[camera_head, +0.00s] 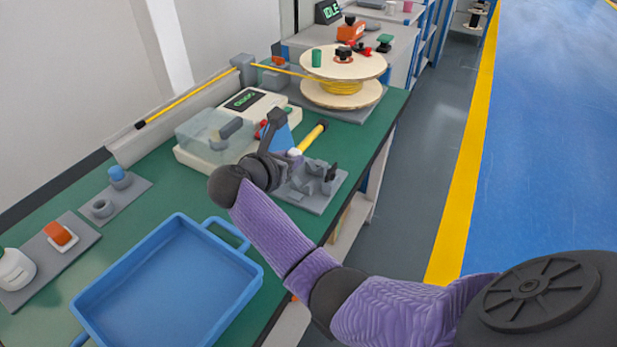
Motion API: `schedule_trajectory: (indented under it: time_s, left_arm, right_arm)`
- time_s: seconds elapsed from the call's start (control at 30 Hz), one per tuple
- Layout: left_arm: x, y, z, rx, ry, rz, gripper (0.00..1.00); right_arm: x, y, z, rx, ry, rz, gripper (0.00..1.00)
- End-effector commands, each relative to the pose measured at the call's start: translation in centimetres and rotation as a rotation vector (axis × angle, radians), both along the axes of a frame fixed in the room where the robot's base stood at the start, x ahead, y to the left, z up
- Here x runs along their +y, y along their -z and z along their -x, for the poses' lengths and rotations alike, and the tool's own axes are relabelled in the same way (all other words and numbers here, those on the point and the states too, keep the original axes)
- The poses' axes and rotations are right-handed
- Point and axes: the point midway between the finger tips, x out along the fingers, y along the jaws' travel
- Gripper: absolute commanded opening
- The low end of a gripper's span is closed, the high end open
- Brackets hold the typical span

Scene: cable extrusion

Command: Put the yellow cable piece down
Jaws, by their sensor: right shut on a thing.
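The short yellow cable piece (311,138) shows just beyond my right gripper (293,153), slanting up to the right with a dark far end. My right gripper is shut on it, above the green bench near the grey fixture (312,203). The near part of the piece and most of the fingers are hidden by my wrist. I cannot tell whether the piece touches anything below. My left gripper is out of view.
A blue tray (248,262) lies at the front of the green bench (185,195). A machine with a clear cover (200,133) stands left of my gripper. Behind are a wooden spool (375,65) and a long yellow cable (190,95). Small grey stands are at left.

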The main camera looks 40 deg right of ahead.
Motion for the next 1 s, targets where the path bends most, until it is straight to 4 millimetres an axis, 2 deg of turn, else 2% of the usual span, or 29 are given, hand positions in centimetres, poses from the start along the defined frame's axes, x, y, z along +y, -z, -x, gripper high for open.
schedule_trajectory:
  time_s: [0.43, 0.5, 0.73, 0.9, 0.93, 1.0]
  left_arm:
    - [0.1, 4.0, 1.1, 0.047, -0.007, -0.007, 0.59]
    - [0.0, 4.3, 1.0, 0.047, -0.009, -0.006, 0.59]
    - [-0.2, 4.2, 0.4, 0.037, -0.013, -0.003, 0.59]
    - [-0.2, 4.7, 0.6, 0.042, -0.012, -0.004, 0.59]
    - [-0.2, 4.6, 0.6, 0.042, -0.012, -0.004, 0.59]
    - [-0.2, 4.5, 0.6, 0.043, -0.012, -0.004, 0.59]
  right_arm:
    - [0.0, 9.3, 0.0, 0.007, -0.002, 0.002, 0.00]
    - [0.0, 9.9, 0.0, 0.004, -0.002, 0.000, 0.00]
    - [0.0, 9.6, 0.0, 0.001, -0.002, 0.001, 0.00]
    - [0.1, 10.2, 0.0, 0.002, -0.002, 0.000, 0.00]
    - [0.1, 10.1, 0.0, 0.001, -0.002, 0.001, 0.40]
    - [0.0, 10.0, 0.0, 0.001, -0.002, 0.001, 0.55]
